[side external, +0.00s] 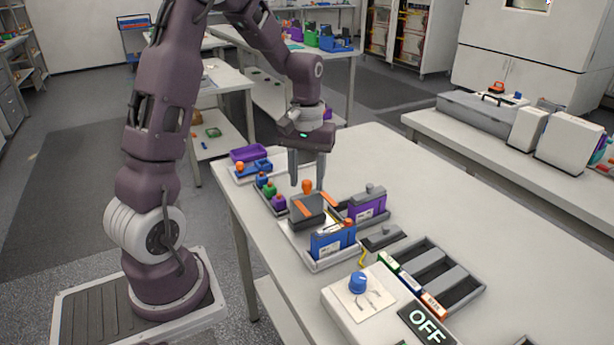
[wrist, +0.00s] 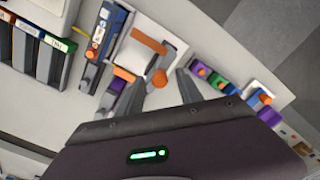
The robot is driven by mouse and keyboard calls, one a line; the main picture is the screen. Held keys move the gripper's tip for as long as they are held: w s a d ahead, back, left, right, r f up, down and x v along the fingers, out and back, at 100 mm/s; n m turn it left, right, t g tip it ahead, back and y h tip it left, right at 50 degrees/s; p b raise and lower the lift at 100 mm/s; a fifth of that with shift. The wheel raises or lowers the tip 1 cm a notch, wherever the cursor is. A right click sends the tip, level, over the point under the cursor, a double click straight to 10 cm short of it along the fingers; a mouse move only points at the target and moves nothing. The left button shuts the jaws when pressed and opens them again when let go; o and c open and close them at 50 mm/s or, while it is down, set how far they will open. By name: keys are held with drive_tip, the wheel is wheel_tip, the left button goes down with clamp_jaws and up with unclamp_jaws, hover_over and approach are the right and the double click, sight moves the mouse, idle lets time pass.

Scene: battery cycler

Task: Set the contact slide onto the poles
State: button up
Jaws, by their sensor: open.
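A dark grey block with orange strips (side external: 305,208) and an upright orange knob (side external: 307,186) appears to be the contact slide; in the wrist view its knob (wrist: 159,78) shows from above. My gripper (side external: 307,180) is open above it, with its fingers pointing down and the knob just below and between them in the side view. I cannot tell whether the fingers touch it. A blue cell (side external: 333,241) stands upright in a pale tray (side external: 318,264) in front of the block. A purple cell (side external: 367,207) stands to its right. Which parts are the poles is unclear.
Small coloured knobbed pieces (side external: 270,190) and a purple bin (side external: 249,153) lie behind, on the left. A dark slotted rack (side external: 450,290) and a box with a blue dial (side external: 358,281) and an OFF display (side external: 427,323) stand in front. The table's right side is clear.

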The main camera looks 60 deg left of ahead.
clamp_jaws()
drive_tip(key=shift+r, duration=0.1)
idle(1.2)
